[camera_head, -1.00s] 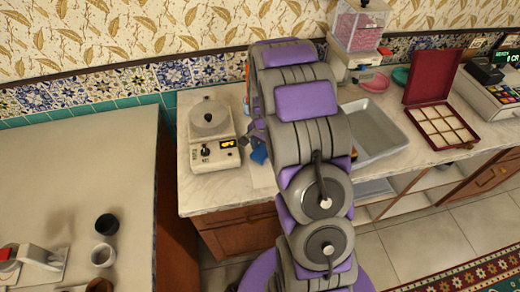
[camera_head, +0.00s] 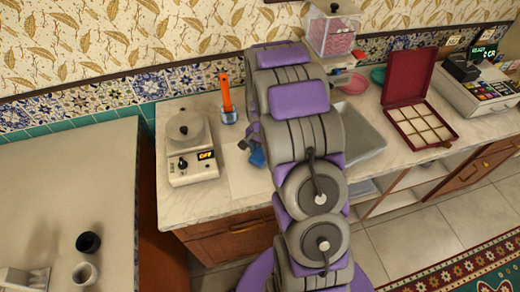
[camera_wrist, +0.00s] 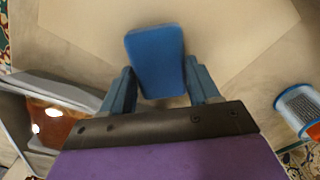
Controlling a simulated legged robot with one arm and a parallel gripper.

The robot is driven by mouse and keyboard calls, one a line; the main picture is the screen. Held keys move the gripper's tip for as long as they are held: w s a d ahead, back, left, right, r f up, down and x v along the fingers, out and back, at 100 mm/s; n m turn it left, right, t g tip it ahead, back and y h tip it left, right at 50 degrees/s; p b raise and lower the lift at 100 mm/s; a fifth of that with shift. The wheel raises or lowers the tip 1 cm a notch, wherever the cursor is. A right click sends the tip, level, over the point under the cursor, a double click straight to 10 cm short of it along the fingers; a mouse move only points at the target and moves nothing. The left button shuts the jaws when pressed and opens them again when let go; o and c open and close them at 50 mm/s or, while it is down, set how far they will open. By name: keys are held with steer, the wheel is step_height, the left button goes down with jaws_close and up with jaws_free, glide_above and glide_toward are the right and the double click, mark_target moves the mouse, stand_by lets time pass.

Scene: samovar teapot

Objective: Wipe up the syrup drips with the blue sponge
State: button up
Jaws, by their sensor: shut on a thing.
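My gripper (camera_wrist: 159,72) is shut on the blue sponge (camera_wrist: 156,48), with one finger on each side of it. In the wrist view the sponge is over a pale beige sheet; whether it touches the sheet I cannot tell. In the head view the sponge (camera_head: 258,158) is a small blue patch beside my arm, right of the hot plate, and my arm hides part of it. No syrup drips can be made out on the visible part of the pale sheet (camera_head: 243,178).
A grey tray (camera_head: 365,135) and an open red box (camera_head: 418,100) lie to the right. The counter's front left is clear.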

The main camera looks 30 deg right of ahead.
steer(key=r, duration=0.1)
steer(key=a+r, duration=0.1)
steer(key=r, duration=0.1)
steer(key=r+p, duration=0.1)
steer(key=shift+w+a+r, duration=0.1)
steer(key=shift+a+r, duration=0.15)
steer(key=shift+a, duration=0.1)
steer(key=shift+r, duration=0.35)
steer(key=shift+d+r+p, duration=0.35)
steer(key=shift+d+r, duration=0.05)
steer(key=shift+r, duration=0.2)
steer(key=shift+d+r+p, duration=0.35)
steer(key=shift+r, duration=0.25)
steer(key=shift+a, duration=0.55)
steer(key=shift+d, duration=0.1)
